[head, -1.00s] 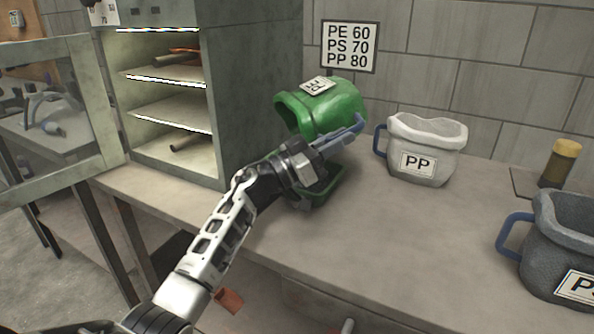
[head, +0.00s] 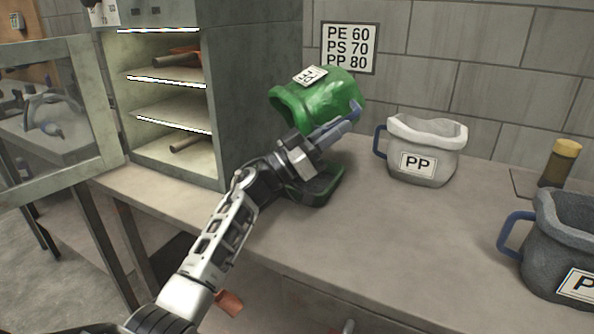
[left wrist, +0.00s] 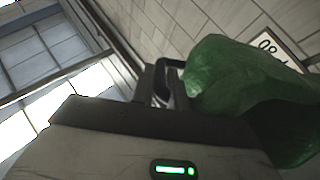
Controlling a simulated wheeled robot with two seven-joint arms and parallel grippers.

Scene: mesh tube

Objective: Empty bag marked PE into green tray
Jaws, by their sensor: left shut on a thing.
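The green bag marked PE (head: 322,101) is held tilted in the air, with its open mouth toward the left. My left gripper (head: 345,122) is shut on the bag's blue handle, at the bag's lower right side. The bag also shows in the left wrist view (left wrist: 245,85), with its dark handle loop (left wrist: 168,80) between my fingers. The green tray (head: 325,188) lies on the bench under the bag and gripper. My gripper and wrist hide much of it, so I cannot see what it holds. My right gripper is not in view.
A white bag marked PP (head: 426,155) and a dark grey bag (head: 565,245) stand to the right. A jar with a yellow lid (head: 560,163) is at the far right. An open oven (head: 170,110) with shelves stands left. The bench middle is clear.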

